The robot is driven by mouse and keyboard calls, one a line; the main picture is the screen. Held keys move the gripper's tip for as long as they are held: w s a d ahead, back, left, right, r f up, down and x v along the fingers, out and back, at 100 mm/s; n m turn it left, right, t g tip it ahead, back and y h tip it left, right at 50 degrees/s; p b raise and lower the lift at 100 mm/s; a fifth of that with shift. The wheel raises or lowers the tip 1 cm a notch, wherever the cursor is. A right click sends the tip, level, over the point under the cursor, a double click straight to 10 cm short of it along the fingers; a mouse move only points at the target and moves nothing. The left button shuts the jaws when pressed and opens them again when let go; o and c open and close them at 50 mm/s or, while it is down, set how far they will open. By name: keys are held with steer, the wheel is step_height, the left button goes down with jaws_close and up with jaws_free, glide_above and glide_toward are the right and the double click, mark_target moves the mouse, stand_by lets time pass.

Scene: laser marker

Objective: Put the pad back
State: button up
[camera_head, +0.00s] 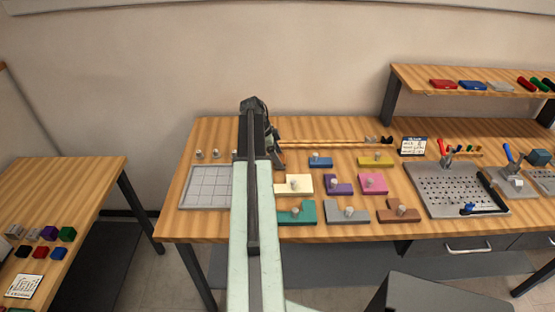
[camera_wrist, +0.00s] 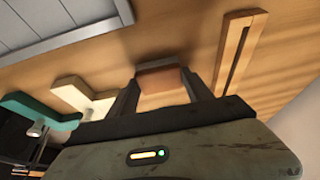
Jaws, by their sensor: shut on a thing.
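In the wrist view my gripper (camera_wrist: 160,92) is shut on a brown-orange pad (camera_wrist: 160,80), which sits between its two dark fingers. Whether the pad touches the table below cannot be told. In the head view my gripper (camera_head: 273,142) is at the back of the table, mostly hidden by my arm, and the pad cannot be made out. A slotted wooden rail (camera_wrist: 238,50) lies beside the pad in the wrist view. In the head view a long thin wooden rail (camera_head: 330,143) runs right from my gripper.
A grey gridded tray (camera_head: 207,188) lies left of my arm. Knobbed coloured blocks stand to the right, among them cream (camera_head: 294,184), teal (camera_head: 295,213) and purple (camera_head: 338,187). A perforated metal plate (camera_head: 455,190) is farther right, below a raised shelf (camera_head: 475,82).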

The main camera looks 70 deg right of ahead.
steer(key=o, duration=1.2)
steer(key=shift+f, duration=0.15)
steer(key=shift+r+p, duration=0.3)
steer(key=shift+r, duration=0.05)
steer(key=p+v, duration=1)
steer(key=v, duration=0.1)
steer(key=shift+w+a+r+p, duration=0.1)
steer(key=shift+w+r+p, duration=0.1)
steer(key=shift+r+p, duration=0.15)
steer(key=shift+f, duration=0.1)
